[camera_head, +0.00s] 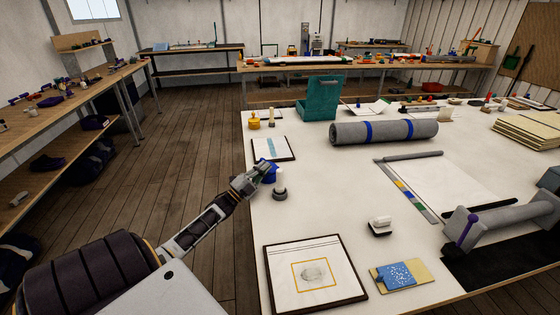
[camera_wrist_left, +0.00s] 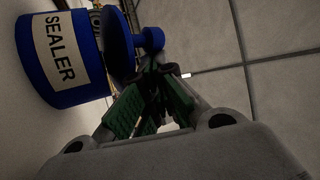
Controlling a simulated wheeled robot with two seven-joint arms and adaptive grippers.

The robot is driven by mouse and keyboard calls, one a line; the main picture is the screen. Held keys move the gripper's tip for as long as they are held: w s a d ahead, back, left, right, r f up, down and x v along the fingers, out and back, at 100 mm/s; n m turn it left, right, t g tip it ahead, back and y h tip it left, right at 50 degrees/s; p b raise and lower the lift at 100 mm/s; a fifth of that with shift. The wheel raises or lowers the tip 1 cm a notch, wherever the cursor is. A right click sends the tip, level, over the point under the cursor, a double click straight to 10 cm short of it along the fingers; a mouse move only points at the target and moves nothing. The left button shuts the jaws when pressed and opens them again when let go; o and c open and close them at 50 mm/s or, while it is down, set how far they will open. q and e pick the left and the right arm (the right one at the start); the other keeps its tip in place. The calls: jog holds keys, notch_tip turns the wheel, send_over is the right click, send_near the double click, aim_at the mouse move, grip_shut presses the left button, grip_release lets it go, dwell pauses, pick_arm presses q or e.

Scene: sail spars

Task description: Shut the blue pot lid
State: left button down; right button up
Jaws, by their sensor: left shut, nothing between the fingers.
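The blue pot (camera_wrist_left: 60,60), with a white label reading SEALER, lies sideways in the left wrist view. Its blue lid (camera_wrist_left: 120,40) with a round knob (camera_wrist_left: 152,38) stands tilted off the rim, with a gap between them. In the head view the pot (camera_head: 271,176) is near the table's left edge, mostly hidden behind my gripper. My left gripper (camera_head: 264,169) is at the pot. Its green-padded fingers (camera_wrist_left: 155,68) are shut and empty, with their tips close to the lid's knob; I cannot tell whether they touch. My right gripper is not in view.
A grey-and-white bottle-like object (camera_head: 279,186) stands close beside the pot on the white table (camera_head: 330,210). A framed sheet with a blue strip (camera_head: 272,148) lies just behind. A framed drawing (camera_head: 314,273) lies in front. The table between is clear.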

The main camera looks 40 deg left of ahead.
pick_arm(q)
jog(key=v, duration=1.2)
jog(key=shift+s, duration=0.1)
dwell(0.5)
